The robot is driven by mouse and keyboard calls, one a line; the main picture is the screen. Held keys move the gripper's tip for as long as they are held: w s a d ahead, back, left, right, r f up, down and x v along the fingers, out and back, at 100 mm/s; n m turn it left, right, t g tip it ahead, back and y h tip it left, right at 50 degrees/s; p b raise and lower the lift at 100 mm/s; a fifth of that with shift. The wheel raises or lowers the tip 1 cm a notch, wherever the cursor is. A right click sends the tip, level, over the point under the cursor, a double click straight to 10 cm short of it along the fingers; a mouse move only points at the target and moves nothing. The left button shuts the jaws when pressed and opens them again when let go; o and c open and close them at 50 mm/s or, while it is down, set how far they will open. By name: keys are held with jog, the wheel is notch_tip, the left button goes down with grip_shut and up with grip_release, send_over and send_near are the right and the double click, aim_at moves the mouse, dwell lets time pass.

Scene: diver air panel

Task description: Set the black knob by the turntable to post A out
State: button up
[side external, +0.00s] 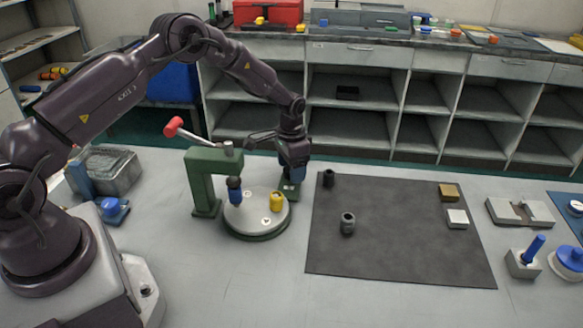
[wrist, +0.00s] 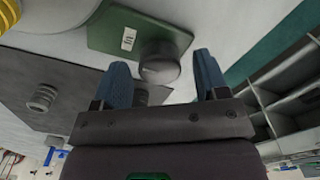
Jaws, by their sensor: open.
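My gripper (side external: 291,175) is open and points down just behind the turntable (side external: 240,222). In the wrist view, its blue fingers (wrist: 163,62) stand apart on either side of the dark round knob (wrist: 160,66). The knob sits on a green base plate (wrist: 105,30) with a small white label (wrist: 129,39). I cannot tell whether either finger touches the knob, and its pointing direction is unclear. In the side view the gripper hides the knob, and part of the green base (side external: 289,190) shows.
A green press frame (side external: 199,182) with a red-ended lever (side external: 174,126) stands left of the turntable. A dark mat (side external: 390,245) on the right holds dark cylinders (side external: 348,224), a brass block (side external: 449,191) and a white block (side external: 457,218). The front bench is clear.

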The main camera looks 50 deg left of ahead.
notch_tip(320, 180, up, 12)
jog(key=shift+r, duration=0.25)
dwell(0.3)
jog(key=s+d+r+t, duration=0.2)
jog(key=s+r, duration=0.4)
jog(key=s, duration=0.4)
jog(key=s+d+r+n+t, duration=0.1)
jog(key=s+d+r, duration=0.3)
jog(key=s+r, duration=0.3)
jog(key=s+d+r+n+t, duration=0.1)
jog(key=s+d+r, duration=0.3)
jog(key=s, duration=1)
notch_tip(320, 180, up, 3)
jog(key=shift+t, duration=0.8)
